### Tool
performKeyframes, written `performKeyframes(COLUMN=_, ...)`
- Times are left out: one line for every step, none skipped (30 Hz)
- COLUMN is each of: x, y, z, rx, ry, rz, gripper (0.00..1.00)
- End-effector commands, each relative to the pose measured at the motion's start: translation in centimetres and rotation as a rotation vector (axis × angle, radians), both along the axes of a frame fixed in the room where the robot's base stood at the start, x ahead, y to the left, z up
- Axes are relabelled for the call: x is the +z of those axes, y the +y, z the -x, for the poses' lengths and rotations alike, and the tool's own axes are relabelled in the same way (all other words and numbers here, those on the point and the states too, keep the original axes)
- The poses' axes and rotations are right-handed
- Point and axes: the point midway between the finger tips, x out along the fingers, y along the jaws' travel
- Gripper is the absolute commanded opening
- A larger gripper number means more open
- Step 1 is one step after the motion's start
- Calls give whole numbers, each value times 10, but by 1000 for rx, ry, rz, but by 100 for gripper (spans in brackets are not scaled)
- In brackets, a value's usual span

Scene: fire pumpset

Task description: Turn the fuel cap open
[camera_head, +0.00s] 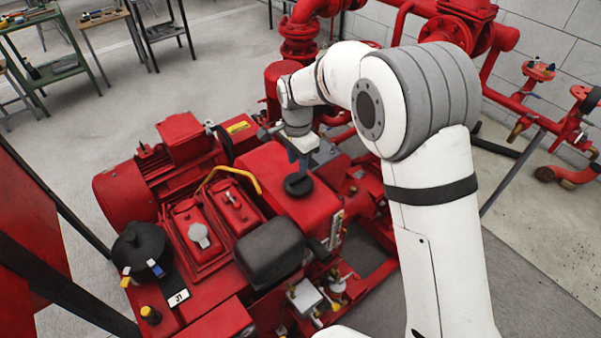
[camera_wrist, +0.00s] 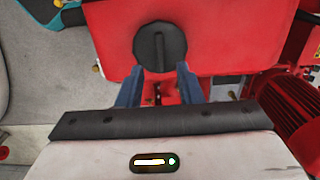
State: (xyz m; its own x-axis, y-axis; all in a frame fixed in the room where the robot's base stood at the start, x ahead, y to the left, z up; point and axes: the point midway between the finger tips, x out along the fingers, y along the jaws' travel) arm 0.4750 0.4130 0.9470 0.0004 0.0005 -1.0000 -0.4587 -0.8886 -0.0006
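The fuel cap is a round black cap with a raised bar across its middle. It sits on top of the red fuel tank (camera_head: 262,172). In the head view the cap (camera_head: 298,185) lies just below my gripper (camera_head: 302,168). In the wrist view the cap (camera_wrist: 160,47) is at top centre, with its bar running up and down the picture. My gripper's two blue fingers (camera_wrist: 159,72) are apart, with their tips at the cap's lower edge, one on each side. Whether the fingers touch the cap cannot be told.
A yellow curved handle (camera_head: 230,172), a black rounded cover (camera_head: 270,252) and red engine parts stand left of and below the tank. Red pipes (camera_head: 300,40) rise behind it. Open grey floor (camera_head: 210,60) lies beyond, with work tables at the far left.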

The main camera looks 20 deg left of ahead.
Motion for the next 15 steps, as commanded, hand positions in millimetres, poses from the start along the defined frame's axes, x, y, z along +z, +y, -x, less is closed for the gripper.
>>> performKeyframes(x=-10, y=-1, z=1, rx=0, ry=4, rz=4, gripper=33)
performKeyframes(x=-15, y=-1, z=1, rx=0, ry=4, rz=4, gripper=33)
performKeyframes(x=-21, y=-1, z=0, rx=0, ry=3, rz=3, gripper=33)
performKeyframes(x=-26, y=-2, z=1, rx=0, ry=4, rz=4, gripper=33)
performKeyframes(x=-31, y=-2, z=0, rx=0, ry=3, rz=4, gripper=33)
performKeyframes(x=-36, y=-1, z=0, rx=0, ry=2, rz=2, gripper=33)
performKeyframes(x=-40, y=-1, z=0, rx=0, ry=2, rz=2, gripper=33)
performKeyframes(x=-44, y=-1, z=0, rx=0, ry=2, rz=2, gripper=33)
performKeyframes(x=-48, y=-1, z=0, rx=0, ry=2, rz=1, gripper=33)
performKeyframes(x=-50, y=-2, z=0, rx=0, ry=2, rz=2, gripper=33)
performKeyframes(x=-52, y=-2, z=0, rx=0, ry=2, rz=1, gripper=33)
performKeyframes(x=-54, y=-2, z=0, rx=0, ry=2, rz=1, gripper=33)
performKeyframes(x=-56, y=-2, z=0, rx=0, ry=0, rz=1, gripper=33)
performKeyframes(x=-56, y=-2, z=0, rx=0, ry=0, rz=1, gripper=33)
performKeyframes(x=-57, y=-2, z=0, rx=0, ry=0, rz=0, gripper=33)
